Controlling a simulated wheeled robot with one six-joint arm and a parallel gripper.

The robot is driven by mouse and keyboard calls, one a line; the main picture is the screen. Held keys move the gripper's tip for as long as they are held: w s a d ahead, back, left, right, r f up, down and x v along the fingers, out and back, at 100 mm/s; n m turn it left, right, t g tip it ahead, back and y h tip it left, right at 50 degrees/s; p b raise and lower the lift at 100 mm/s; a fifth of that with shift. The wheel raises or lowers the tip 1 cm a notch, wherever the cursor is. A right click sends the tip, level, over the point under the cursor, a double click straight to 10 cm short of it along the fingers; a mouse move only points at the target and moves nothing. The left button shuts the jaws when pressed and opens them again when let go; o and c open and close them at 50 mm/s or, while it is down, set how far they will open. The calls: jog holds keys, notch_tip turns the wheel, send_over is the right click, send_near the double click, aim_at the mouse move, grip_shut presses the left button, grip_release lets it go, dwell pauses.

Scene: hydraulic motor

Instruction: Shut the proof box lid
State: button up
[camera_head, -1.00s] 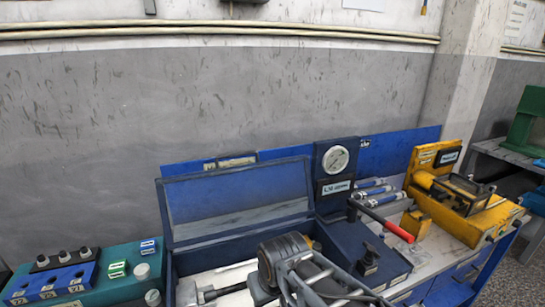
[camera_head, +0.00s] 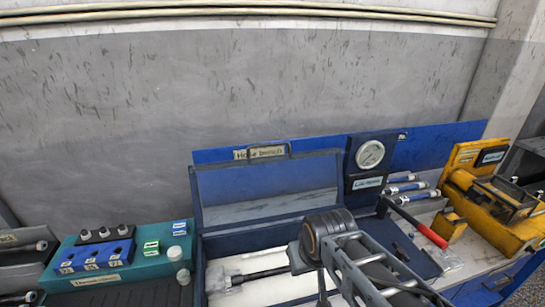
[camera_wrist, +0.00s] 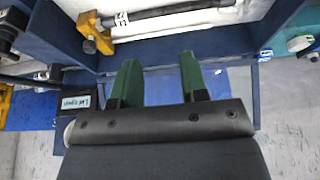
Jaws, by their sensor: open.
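The blue proof box (camera_head: 200,262) stands on the bench. Its lid (camera_head: 265,190) is open and stands up at the back, tilted slightly rearward. Inside, a dark rod or hose lies on white lining (camera_head: 235,268). In the wrist view, a box wall (camera_wrist: 190,45) crosses beyond my fingertips, with a dark hose (camera_wrist: 180,14) and a yellow fitting (camera_wrist: 95,33) behind it. My gripper (camera_wrist: 158,62) is open and empty, its two green fingers apart. In the head view, my arm covers the box's right front, and my fingertips cannot be made out.
A teal unit with blue and green blocks (camera_head: 115,257) stands left of the box. Right of it are a gauge panel (camera_head: 370,158), a red-handled lever (camera_head: 430,236), several blue-and-silver cylinders (camera_head: 405,185) and a yellow device (camera_head: 490,205). A blue back panel (camera_head: 430,150) runs behind.

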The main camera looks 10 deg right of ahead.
jog(key=w+r+m+p, duration=0.3)
jog(key=w+r, duration=0.5)
jog(key=r, duration=0.2)
notch_tip(320, 180, up, 16)
jog(key=m+g+p, duration=0.2)
jog(key=m+p, duration=0.8)
jog(key=m, duration=0.5)
send_over(269, 145)
jog(key=s, duration=0.3)
jog(key=w+f+b, duration=0.1)
jog(key=f, duration=0.3)
jog(key=w+f, duration=0.1)
jog(key=f, duration=0.4)
jog(key=w+f+b, duration=0.1)
jog(key=f, duration=0.3)
jog(key=shift+f+b, duration=0.15)
jog(key=shift+b, duration=0.15)
grip_shut()
